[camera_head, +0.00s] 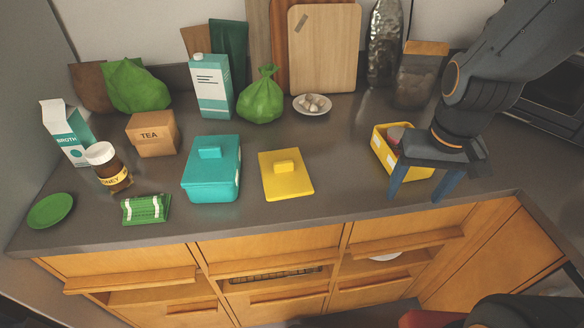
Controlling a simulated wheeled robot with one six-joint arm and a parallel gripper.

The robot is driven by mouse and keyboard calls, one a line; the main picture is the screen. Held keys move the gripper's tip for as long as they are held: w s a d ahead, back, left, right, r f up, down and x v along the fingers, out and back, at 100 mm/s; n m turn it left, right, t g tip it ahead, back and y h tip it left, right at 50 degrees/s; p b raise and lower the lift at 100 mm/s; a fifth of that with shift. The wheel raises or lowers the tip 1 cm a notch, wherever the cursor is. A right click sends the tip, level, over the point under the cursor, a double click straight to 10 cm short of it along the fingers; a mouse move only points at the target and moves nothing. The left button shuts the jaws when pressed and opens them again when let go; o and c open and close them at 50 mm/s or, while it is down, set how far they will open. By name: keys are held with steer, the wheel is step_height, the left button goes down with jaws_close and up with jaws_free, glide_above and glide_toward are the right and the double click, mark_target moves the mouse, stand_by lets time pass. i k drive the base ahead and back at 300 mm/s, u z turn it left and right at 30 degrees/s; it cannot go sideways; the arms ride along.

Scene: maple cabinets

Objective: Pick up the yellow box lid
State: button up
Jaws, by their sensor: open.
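The yellow box lid (298,180) lies flat on the grey counter, near its front edge, with its raised handle facing up. The yellow box (383,157) stands open to the right of the lid, with a reddish item and other contents inside. My gripper (415,197) is open, its two blue fingers pointing down at the front right of the yellow box. The gripper and wrist hide part of the box. The fingers are well to the right of the lid, apart from it. Whether they touch the box or the counter I cannot tell.
A teal lidded box (213,180) stands just left of the lid. Behind are a green bag (261,98), a teal carton (211,86) and a bowl of pale items (312,104). A honey jar (108,168) and tea box (152,135) stand left. The counter around the lid's front and right is bare.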

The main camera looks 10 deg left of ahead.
mark_target(283, 174)
steer(key=z, duration=0.15)
steer(key=k, duration=1)
steer(key=u, duration=0.9)
steer(key=i, duration=1.1)
steer(key=z, duration=0.2)
